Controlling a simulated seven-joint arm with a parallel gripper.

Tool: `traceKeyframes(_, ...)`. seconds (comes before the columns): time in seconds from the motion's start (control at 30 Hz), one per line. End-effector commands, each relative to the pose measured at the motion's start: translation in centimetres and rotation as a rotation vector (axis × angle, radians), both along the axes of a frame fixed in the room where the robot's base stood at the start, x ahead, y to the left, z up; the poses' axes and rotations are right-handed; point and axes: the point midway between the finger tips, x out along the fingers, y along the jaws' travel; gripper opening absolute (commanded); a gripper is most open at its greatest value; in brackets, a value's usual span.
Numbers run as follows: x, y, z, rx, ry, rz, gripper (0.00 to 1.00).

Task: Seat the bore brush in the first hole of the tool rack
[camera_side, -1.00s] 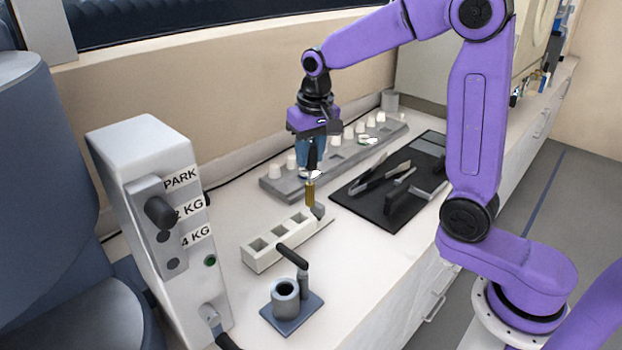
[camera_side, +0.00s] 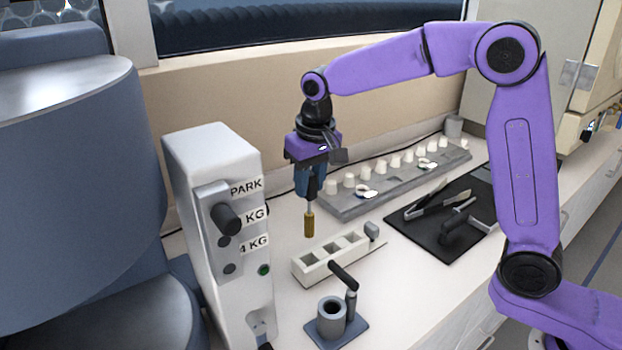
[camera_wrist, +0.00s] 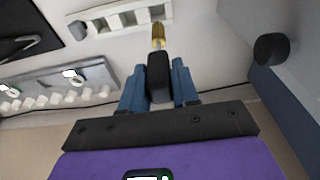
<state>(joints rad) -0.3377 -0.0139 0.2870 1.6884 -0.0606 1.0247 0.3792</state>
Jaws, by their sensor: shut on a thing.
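My gripper (camera_side: 309,190) points down and is shut on the black handle of the bore brush (camera_side: 309,222), whose brass-coloured bristle end hangs upright below it. The bore brush also shows in the wrist view (camera_wrist: 158,38), with its tip close to the rack in the picture. The tool rack (camera_side: 308,275) is a low white block with several square holes in a row and a grey piece at its far right end. In the side view the brush tip is above and behind the rack, apart from it. The rack also shows in the wrist view (camera_wrist: 128,30).
A white machine (camera_side: 225,210) with a dark knob and weight labels stands at left. A grey cup holder with a black handle (camera_side: 332,318) stands in front of the rack. A grey tray (camera_side: 345,207) with white cups lies behind. A black mat (camera_side: 425,232) with tools lies right.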

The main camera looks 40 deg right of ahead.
Motion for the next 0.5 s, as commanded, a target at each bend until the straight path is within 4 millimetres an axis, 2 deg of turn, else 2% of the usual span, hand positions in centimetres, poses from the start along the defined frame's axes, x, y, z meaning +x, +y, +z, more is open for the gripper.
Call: traceKeyframes(0.5,0.0,0.0,-4.0,-0.001,0.002,0.000,0.00)
